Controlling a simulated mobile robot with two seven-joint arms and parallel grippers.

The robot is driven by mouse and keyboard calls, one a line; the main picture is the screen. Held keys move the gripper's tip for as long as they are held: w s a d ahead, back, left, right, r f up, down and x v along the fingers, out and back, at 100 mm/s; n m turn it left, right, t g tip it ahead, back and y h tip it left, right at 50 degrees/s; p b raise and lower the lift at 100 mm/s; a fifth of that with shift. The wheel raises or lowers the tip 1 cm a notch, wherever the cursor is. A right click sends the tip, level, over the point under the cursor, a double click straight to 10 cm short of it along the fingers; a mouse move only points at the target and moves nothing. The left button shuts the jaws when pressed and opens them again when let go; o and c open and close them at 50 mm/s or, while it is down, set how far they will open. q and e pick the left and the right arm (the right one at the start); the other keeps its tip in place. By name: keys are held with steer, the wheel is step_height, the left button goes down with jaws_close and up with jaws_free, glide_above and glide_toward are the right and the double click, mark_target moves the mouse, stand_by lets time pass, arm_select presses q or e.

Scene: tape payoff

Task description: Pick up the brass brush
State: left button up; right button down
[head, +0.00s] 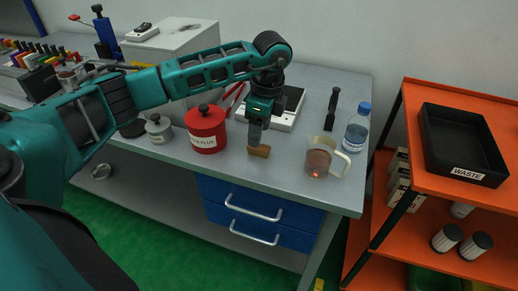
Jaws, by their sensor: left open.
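A small brown block (260,151), which looks like the brass brush, lies near the front edge of the grey bench. Its bristles cannot be made out. My left gripper (254,139) points down right above the block's left end and partly hides it. Its jaws are open; whether they touch or straddle the block cannot be told. My right gripper is not in view.
A red flux pot (206,132) stands left of the gripper, a jug (319,158) and a blue-capped bottle (357,128) to the right. An orange shelf holds a waste tray (463,172).

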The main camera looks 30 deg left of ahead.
arm_select(q)
step_height(320, 180, down, 5)
steer(key=shift+r, duration=0.1)
jaws_close()
stand_by(0.6)
steer(key=shift+r, duration=0.1)
step_height(320, 180, up, 20)
steer(key=p, duration=0.1)
steer(key=shift+p, duration=0.35)
